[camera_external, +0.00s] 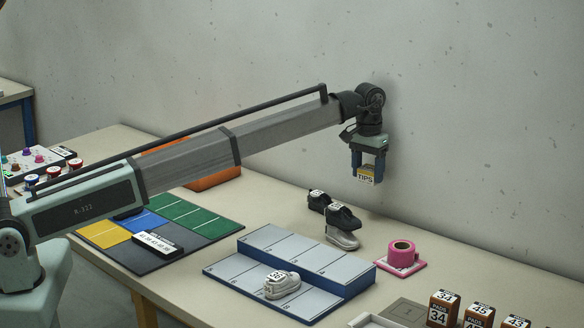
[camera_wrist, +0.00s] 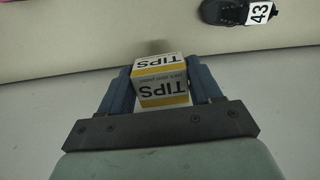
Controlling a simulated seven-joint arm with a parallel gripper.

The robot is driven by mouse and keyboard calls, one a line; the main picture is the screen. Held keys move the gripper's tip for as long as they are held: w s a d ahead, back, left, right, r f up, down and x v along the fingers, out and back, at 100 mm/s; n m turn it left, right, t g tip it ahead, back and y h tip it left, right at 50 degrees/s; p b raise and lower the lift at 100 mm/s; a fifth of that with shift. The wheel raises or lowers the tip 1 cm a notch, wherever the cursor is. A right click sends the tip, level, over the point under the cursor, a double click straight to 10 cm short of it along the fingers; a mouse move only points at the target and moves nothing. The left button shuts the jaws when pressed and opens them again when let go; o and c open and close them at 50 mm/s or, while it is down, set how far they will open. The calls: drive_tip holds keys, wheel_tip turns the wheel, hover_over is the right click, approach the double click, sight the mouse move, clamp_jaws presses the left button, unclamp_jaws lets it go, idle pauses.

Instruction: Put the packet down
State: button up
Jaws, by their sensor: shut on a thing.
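The packet (camera_external: 367,176) is a small white and yellow box marked TIPS. My gripper (camera_external: 367,172) is shut on it and holds it in the air above the back of the table, near the wall. In the wrist view the packet (camera_wrist: 162,82) sits between the two blue fingers of my gripper (camera_wrist: 161,88). Its label reads upside down there. The packet is clear of the table.
Dark shoes (camera_external: 334,212) and a grey shoe (camera_external: 342,238) stand below. A blue stepped rack (camera_external: 327,262) holds a light shoe (camera_external: 282,284). A pink tape roll (camera_external: 401,254) and numbered boxes (camera_external: 443,308) are at right. Bare table (camera_external: 290,200) lies left of the dark shoes.

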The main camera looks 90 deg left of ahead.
drive_tip(key=s+d+f, duration=0.1)
drive_tip(key=s+d, duration=0.2)
drive_tip(key=s, duration=2.3)
drive_tip(key=shift+m, duration=0.3)
drive_tip(key=shift+w+a+f, duration=0.1)
drive_tip(key=shift+a+f, duration=0.05)
drive_tip(key=shift+f, duration=2.35)
drive_tip(key=shift+w+a+f, duration=0.1)
drive_tip(key=shift+f, duration=2.35)
drive_tip(key=shift+f, duration=0.15)
drive_tip(key=o, duration=1.1)
wheel_tip(320, 180, up, 12)
drive_tip(key=shift+r, duration=0.2)
